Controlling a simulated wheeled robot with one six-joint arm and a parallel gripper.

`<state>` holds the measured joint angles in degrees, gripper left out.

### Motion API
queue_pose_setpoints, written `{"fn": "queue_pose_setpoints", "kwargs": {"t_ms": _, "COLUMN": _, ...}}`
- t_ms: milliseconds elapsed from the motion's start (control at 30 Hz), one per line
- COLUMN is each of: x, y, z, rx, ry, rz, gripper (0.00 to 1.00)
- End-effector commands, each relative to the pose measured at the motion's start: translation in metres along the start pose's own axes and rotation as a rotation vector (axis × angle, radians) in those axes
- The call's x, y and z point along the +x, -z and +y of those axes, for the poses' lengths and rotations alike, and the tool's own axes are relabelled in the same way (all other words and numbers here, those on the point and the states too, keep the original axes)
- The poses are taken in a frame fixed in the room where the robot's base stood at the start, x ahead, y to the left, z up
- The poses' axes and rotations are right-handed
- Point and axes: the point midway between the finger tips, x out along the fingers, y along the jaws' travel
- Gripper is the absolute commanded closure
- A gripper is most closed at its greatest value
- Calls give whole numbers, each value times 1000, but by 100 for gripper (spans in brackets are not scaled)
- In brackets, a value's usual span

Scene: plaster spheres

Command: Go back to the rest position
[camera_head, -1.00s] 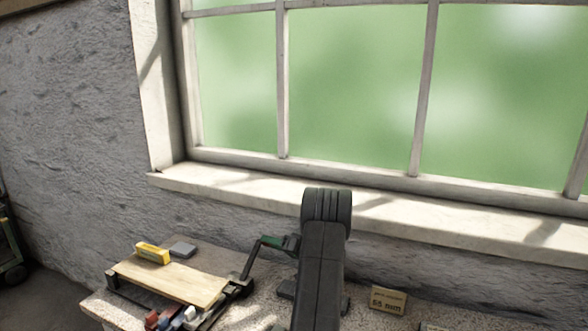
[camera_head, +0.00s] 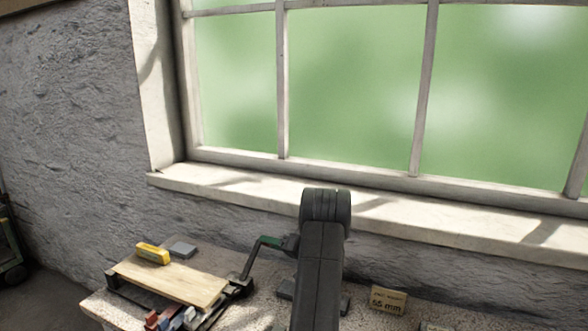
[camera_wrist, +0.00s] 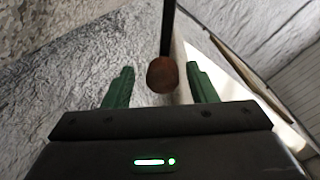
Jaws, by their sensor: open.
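My gripper (camera_wrist: 160,69) is open. In the wrist view its two green fingers stand on either side of a round brown knob (camera_wrist: 162,76), with a gap on each side. A dark rod (camera_wrist: 168,28) runs up the picture from the knob. In the head view the green fingers (camera_head: 269,241) show at the left of my dark grey arm, at the upper end of a dark crank rod (camera_head: 248,266). The knob is not clear in that view. My arm hides part of the bench behind it.
A wooden board (camera_head: 175,280) on a black frame holds a yellow block (camera_head: 153,253). A grey block (camera_head: 182,249) lies behind it, and coloured blocks (camera_head: 165,320) lie in front. A box marked 55 mm (camera_head: 388,300) stands right of my arm. The window sill (camera_head: 440,226) runs behind.

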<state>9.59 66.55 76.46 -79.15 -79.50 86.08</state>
Motion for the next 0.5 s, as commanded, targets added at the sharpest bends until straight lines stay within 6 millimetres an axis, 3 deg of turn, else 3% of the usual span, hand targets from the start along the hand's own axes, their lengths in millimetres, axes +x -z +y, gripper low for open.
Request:
{"fn": "queue_pose_setpoints", "kwargs": {"t_ms": 200, "x": 42, "y": 0, "z": -1, "rx": 0, "ry": 2, "rz": -1, "gripper": 48}}
{"fn": "queue_pose_setpoints", "kwargs": {"t_ms": 500, "x": 37, "y": 2, "z": -13, "rx": -75, "ry": 0, "rz": 4, "gripper": 48}}
